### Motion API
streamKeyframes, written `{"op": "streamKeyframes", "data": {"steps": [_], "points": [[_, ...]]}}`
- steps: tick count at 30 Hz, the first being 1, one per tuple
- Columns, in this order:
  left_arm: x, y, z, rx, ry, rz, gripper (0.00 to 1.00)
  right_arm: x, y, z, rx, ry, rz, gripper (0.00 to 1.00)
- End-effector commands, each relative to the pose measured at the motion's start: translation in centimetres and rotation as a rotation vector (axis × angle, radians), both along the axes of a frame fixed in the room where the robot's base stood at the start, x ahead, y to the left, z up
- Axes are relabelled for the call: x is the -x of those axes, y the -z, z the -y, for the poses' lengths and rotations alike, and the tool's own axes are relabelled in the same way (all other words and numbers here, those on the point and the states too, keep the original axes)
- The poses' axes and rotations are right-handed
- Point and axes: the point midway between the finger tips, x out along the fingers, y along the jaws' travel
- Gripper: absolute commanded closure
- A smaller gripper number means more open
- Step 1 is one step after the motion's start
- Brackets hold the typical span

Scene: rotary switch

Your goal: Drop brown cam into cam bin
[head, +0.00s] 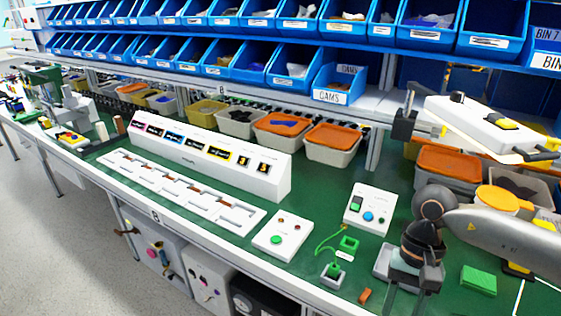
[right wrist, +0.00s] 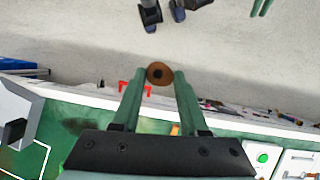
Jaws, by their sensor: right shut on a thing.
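My right gripper (right wrist: 159,77) is shut on the brown cam (right wrist: 157,73), a small round disc with a dark centre. It is held between the two fingertips in the right wrist view, with the floor behind it. In the head view my right arm comes in from the right and its gripper (head: 404,303) points down near the table's front edge; the cam cannot be made out there. The cam bin (head: 336,94), a blue bin labelled CAMS, sits at the right end of the lower row of blue bins. My left gripper is not in view.
A long white panel (head: 205,150) and a slotted white tray (head: 180,190) stand on the green table. White boxes with buttons (head: 280,236) (head: 369,208) stand to the right. Grey tubs with orange contents (head: 333,143) stand under the shelf. An orange piece (head: 365,296) lies near the front edge.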

Motion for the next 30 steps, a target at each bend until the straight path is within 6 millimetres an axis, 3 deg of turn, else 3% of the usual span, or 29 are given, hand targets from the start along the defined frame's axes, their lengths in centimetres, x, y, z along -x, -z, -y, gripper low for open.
{"op": "streamKeyframes", "data": {"steps": [3, 9, 30], "points": [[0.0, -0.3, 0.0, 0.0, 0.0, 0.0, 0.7, -0.6, -1.4, -0.4, 0.001, -0.21, 0.004, 1.0], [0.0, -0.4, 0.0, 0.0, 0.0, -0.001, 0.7, -0.9, -2.5, -0.6, -0.001, -0.408, 0.001, 1.0], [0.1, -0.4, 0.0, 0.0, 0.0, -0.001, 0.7, -1.0, -2.6, -0.7, -0.003, -0.446, 0.002, 1.0]]}}
